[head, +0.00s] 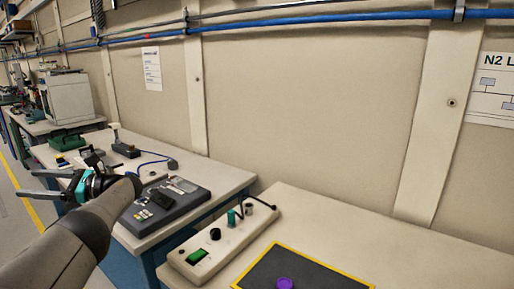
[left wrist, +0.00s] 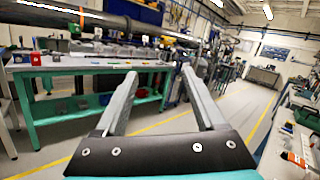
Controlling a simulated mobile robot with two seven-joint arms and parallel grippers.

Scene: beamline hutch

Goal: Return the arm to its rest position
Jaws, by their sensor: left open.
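My left arm (head: 75,245) reaches in from the lower left in the head view. Its gripper (head: 32,183) points left, in front of the far workbench as seen from the head. In the left wrist view the two grey fingers (left wrist: 158,72) stand well apart with nothing between them. They point out over the open floor, toward a teal-framed bench (left wrist: 90,66) across the aisle. My right gripper is in neither view.
A bench (head: 225,177) holds a dark grey instrument (head: 165,206). The nearer bench (head: 420,262) holds a pale switch box (head: 228,232) and a yellow-edged dark mat (head: 325,279) with a purple round piece (head: 284,283). A marked floor aisle (left wrist: 215,135) is clear.

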